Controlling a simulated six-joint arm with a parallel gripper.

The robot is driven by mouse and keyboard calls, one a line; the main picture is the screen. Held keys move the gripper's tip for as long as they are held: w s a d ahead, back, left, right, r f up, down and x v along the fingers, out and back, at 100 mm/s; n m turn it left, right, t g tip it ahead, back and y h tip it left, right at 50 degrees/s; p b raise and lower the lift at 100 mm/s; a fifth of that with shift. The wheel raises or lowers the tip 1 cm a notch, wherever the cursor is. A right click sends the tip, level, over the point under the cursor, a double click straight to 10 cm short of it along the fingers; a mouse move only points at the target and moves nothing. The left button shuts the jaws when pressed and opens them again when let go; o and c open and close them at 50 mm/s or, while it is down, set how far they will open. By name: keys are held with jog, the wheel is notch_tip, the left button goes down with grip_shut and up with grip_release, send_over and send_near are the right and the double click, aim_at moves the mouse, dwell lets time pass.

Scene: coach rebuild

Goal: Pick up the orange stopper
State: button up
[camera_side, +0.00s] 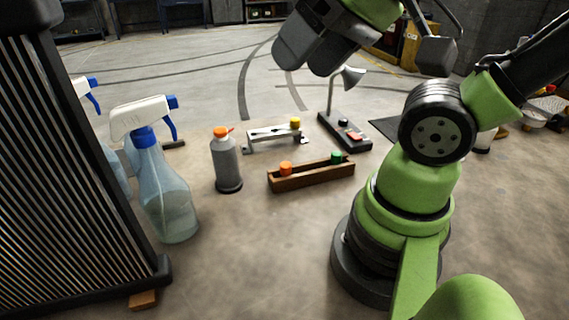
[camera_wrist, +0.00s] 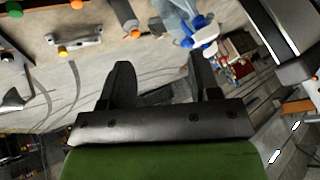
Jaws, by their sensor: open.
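An orange stopper (camera_side: 286,168) stands in the left part of a brown wooden rack (camera_side: 312,179), with a green stopper (camera_side: 336,158) at the right end. In the wrist view the orange stopper (camera_wrist: 77,4) is at the top edge and the green one (camera_wrist: 14,9) in the top left corner. A grey bottle (camera_side: 227,165) left of the rack also has an orange top (camera_side: 221,132). My gripper (camera_side: 305,58) is high above and behind the rack, well apart from it. In the wrist view its jaws (camera_wrist: 160,80) are spread and empty.
A silver bracket (camera_side: 270,137) with a yellow stopper (camera_side: 295,123) stands behind the rack. A dark base (camera_side: 345,132) with a red button and upright lamp is behind right. Spray bottles (camera_side: 167,200) and a ribbed black panel (camera_side: 75,180) are left. The floor before the rack is clear.

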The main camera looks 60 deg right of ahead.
jog(key=m+g+h, duration=0.2)
jog(key=m+g, duration=0.5)
jog(key=m, duration=2)
send_over(286, 164)
jog(key=f, duration=2.1)
jog(key=shift+w+a, duration=0.15)
jog(key=shift+w, duration=0.2)
jog(key=f, duration=0.4)
jog(key=shift+s+f, duration=0.35)
jog(key=shift+s, duration=0.05)
jog(key=shift+f, duration=0.65)
jog(key=shift+c, duration=0.2)
